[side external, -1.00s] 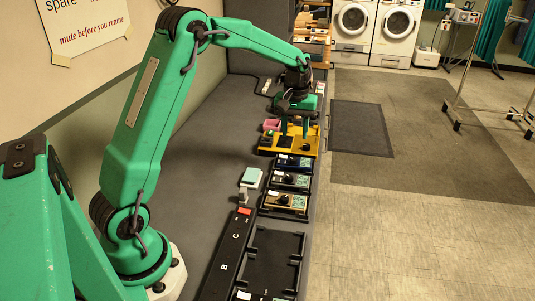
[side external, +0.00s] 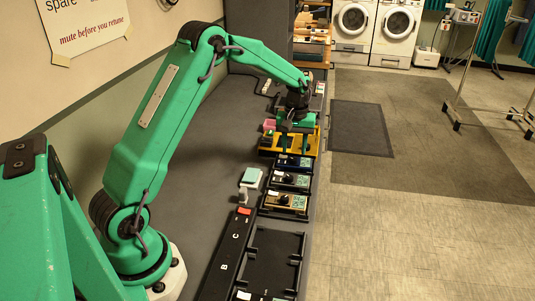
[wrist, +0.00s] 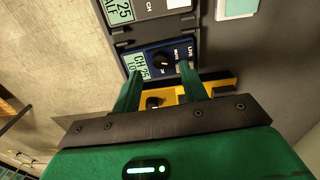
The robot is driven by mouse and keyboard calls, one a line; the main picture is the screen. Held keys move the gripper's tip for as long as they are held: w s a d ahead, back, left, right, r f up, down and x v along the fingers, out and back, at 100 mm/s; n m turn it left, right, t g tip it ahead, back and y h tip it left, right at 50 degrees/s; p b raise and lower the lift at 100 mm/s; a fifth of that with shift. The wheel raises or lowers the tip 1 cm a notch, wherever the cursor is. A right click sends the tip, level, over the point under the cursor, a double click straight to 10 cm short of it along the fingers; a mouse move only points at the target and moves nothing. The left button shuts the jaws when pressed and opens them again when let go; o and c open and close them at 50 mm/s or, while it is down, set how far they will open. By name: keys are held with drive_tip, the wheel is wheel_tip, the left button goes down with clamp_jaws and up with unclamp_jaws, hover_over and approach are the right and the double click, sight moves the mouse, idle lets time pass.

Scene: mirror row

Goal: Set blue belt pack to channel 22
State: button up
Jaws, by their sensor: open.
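The blue belt pack (wrist: 176,50) has a dark round knob and a green display that seems to read CH 25 in the wrist view. In the side view the blue pack (side external: 287,160) lies in the row, just behind a grey pack. My gripper (wrist: 160,69) is open, its two green fingers apart, with their tips appearing on either side of the knob. I cannot tell whether they touch the pack. In the side view my gripper (side external: 284,146) is over the yellow piece beside the blue pack, and its fingertips are hard to make out.
A grey pack (side external: 282,178) and a tan pack (side external: 276,200) stand in line in front. The yellow piece (side external: 310,143) lies behind the blue pack. A pale teal block (side external: 251,175) is to the left. An empty black tray (side external: 270,262) lies nearer the camera.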

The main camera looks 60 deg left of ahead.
sight(294, 159)
drive_tip(key=shift+f, duration=1.7)
clamp_jaws()
